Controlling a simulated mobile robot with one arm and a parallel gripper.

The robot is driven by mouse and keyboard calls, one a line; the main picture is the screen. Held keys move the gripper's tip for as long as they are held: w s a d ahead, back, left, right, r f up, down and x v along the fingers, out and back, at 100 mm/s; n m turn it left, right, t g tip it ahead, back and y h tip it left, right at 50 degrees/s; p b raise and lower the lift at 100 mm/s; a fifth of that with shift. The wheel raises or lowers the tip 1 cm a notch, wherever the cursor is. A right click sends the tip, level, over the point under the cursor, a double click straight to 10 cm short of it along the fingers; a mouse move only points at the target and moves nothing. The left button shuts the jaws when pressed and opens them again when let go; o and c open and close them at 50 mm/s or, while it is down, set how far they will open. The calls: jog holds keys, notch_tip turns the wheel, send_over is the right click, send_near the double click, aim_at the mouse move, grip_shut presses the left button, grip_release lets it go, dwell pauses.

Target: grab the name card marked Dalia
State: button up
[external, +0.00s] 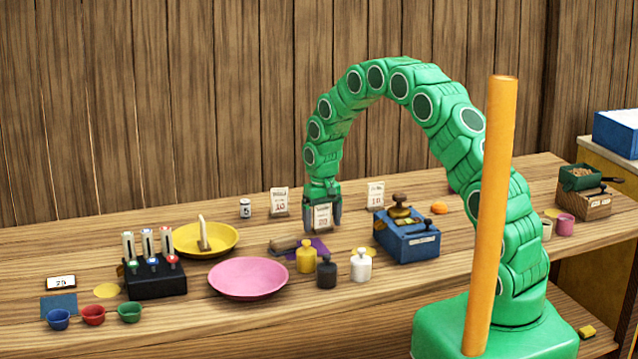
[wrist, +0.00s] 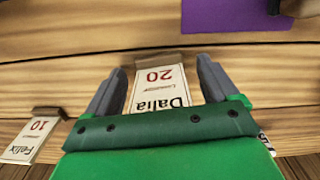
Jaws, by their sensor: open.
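The name card marked Dalia (wrist: 158,92), white with a red 20, stands on a small brown base in the wrist view. My gripper (wrist: 163,68) is open, with one finger on each side of the card. A gap shows between the card and each finger, so it is not clasped. In the external view, my gripper (external: 322,227) points down at the back of the counter, with the Dalia card (external: 323,216) between its fingers. The card's top edge is partly hidden by the gripper's green body in the wrist view.
A card marked Felix (wrist: 31,138) stands beside it; another card (external: 280,201) stands left in the external view. A blue box with a brass knob (external: 406,240) is close on the right. A purple cloth (wrist: 235,17) and several bottle-shaped weights (external: 327,272) lie in front.

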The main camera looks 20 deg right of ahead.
aim_at(322, 227)
jog(key=shift+c, duration=0.4)
jog(key=c, duration=1.1)
jog(key=shift+r, duration=0.15)
jog(key=shift+r, duration=0.25)
notch_tip(322, 227, up, 2)
jog(key=shift+r, duration=0.15)
jog(key=s+d+r, duration=0.1)
jog(key=s+r, duration=0.2)
jog(key=s, duration=0.1)
jog(key=s+d+r, duration=0.1)
jog(key=s+r, duration=0.2)
jog(key=s, duration=0.2)
jog(key=s+d+r, duration=0.1)
jog(key=s+r, duration=0.3)
jog(key=shift+s+d, duration=0.25)
jog(key=shift+d, duration=0.1)
